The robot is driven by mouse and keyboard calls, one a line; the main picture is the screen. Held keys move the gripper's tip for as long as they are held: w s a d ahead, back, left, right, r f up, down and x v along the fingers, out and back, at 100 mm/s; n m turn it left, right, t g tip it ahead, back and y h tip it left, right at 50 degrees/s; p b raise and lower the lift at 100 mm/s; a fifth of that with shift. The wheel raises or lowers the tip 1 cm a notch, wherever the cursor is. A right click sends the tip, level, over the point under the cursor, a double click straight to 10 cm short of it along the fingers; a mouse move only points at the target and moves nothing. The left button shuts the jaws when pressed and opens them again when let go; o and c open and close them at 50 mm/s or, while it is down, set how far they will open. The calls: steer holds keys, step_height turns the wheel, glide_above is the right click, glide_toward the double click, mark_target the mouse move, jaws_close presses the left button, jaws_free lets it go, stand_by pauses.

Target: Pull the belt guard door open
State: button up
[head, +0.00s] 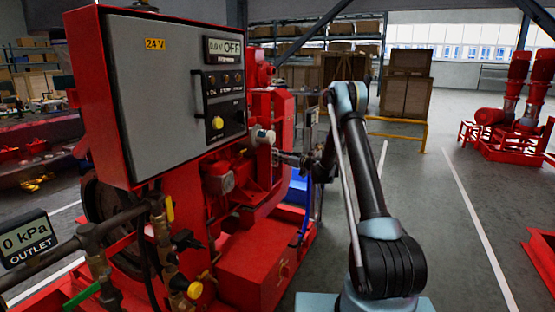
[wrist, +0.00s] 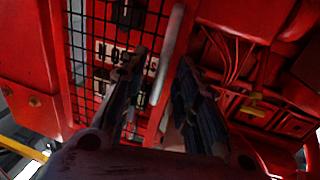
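The belt guard door (wrist: 95,40) is a red frame with black wire mesh, seen close up in the wrist view. A pale grey bar (wrist: 172,45), which looks like its handle, runs along the right side of the mesh. My gripper (wrist: 158,68) is open, with one dark finger on each side of the bar's lower part. I cannot tell whether either finger touches it. In the head view my gripper (head: 280,158) reaches the right side of the red pumpset (head: 255,255); the door is not clearly visible there.
A grey control cabinet (head: 165,90) stands on the pumpset's near side. Red cables (wrist: 228,55) and a yellow part (wrist: 255,107) lie right of the bar. A yellow rail (head: 400,133) and wooden crates (head: 405,95) stand behind.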

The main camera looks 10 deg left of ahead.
steer(key=shift+w+a, duration=0.35)
steer(key=shift+a, duration=0.2)
jaws_close()
